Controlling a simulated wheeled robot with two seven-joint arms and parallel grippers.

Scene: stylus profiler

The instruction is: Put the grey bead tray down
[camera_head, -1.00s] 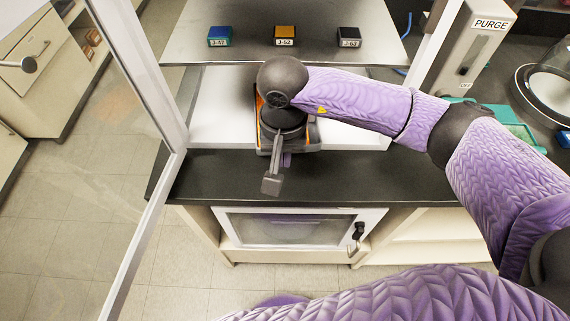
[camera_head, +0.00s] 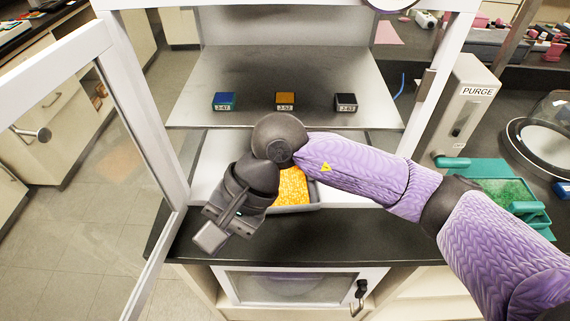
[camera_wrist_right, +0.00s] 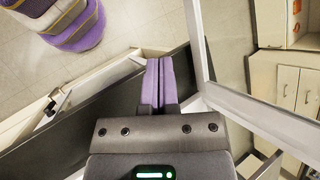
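The grey bead tray (camera_head: 300,209) holds orange beads (camera_head: 291,187) and rests on the white floor (camera_head: 345,190) of the open-fronted cabinet, near its front edge. My right wrist and forearm cover its left and back parts. My right gripper is left of the tray in the head view, apart from its visible front rim, with its fingertips hidden there. In the right wrist view, the purple fingers of my right gripper (camera_wrist_right: 159,62) lie side by side with nothing between them. The tray is not visible in that view. My left gripper is out of view.
A shelf (camera_head: 310,75) above carries a blue block (camera_head: 224,101), an orange block (camera_head: 285,100) and a black block (camera_head: 346,102). A glass door (camera_head: 100,150) stands open at left. A purge box (camera_head: 465,105) and a teal tray (camera_head: 480,166) of green beads stand at right.

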